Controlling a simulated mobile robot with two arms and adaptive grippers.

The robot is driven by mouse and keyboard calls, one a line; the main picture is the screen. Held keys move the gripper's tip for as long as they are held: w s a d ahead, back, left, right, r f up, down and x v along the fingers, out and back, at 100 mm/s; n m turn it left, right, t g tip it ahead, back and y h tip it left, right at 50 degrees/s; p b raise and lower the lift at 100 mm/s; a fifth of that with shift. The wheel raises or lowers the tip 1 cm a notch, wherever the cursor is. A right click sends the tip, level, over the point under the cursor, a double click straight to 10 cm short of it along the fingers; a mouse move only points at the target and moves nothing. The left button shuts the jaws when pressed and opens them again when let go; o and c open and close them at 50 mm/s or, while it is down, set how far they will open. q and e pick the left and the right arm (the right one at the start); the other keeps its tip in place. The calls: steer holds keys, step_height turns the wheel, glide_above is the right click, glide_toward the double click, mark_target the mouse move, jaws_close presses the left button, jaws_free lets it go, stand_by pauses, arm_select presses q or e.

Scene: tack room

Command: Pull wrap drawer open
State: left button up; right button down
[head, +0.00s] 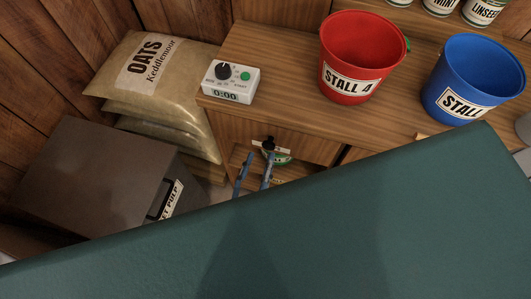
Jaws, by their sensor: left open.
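The wooden bench (275,55) has a front panel (310,146) below its top, which looks like a drawer front. A black knob-like part (269,143) shows at this front with a small white patch beside it. I cannot read any wrap label. My left gripper (253,176) shows as two blue fingers, open and apart, just below the knob-like part. I see nothing between them, and I cannot tell whether they touch anything. Its wrist is hidden behind a large green surface close to the camera. My right gripper is not in view.
On the bench top stand a white timer (231,81), a red bucket (352,62) and a blue bucket (472,80). Oats sacks (150,75) and a brown-grey bin (90,175) stand at left. A partly hidden round green-and-white item (280,157) shows below the front.

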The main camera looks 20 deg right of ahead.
mark_target(268, 148)
arm_select(q)
steer(key=shift+b+x, duration=0.4)
steer(key=shift+x, duration=1.6)
steer(key=shift+f, duration=0.1)
jaws_close()
